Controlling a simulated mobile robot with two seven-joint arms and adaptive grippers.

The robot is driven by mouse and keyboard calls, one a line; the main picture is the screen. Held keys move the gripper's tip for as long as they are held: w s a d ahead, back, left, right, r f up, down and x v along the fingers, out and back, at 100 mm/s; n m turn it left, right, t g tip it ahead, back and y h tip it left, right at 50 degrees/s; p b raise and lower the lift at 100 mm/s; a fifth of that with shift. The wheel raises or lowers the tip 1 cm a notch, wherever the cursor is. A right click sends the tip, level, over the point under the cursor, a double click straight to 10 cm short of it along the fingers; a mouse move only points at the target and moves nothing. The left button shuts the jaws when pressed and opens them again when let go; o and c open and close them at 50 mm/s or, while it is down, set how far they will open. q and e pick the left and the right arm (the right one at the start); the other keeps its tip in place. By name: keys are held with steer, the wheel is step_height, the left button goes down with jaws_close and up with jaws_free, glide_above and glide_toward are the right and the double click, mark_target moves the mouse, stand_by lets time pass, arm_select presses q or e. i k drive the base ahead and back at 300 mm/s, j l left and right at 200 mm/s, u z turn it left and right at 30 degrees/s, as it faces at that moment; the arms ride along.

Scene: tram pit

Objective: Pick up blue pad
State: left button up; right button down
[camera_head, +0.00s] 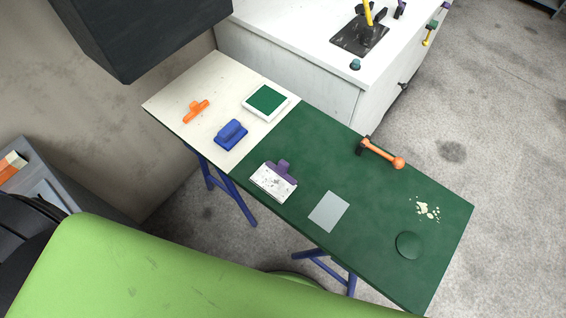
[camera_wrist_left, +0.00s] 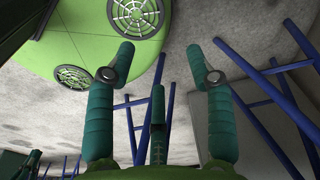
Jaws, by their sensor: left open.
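The blue pad (camera_head: 231,134), a block with a raised grip on top, lies on the white part of the table (camera_head: 210,84) in the head view. It sits between an orange clip-like tool and the seam with the green part. My left gripper (camera_wrist_left: 161,62) shows only in the left wrist view. Its two teal fingers are wide apart with nothing between them. It is low, near blue trestle legs (camera_wrist_left: 265,90), and the pad is not in that view. My right gripper is in neither view.
The table also holds the orange tool (camera_head: 195,111), a white-framed green square (camera_head: 266,102), a purple-handled scraper (camera_head: 274,181), a grey sheet (camera_head: 328,211), an orange-handled tool (camera_head: 381,153) and a green disc (camera_head: 409,245). A white cabinet (camera_head: 290,69) stands behind. A dark box (camera_head: 140,35) overhangs the upper left.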

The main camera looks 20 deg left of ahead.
mark_target(232, 132)
steer(key=u, duration=1)
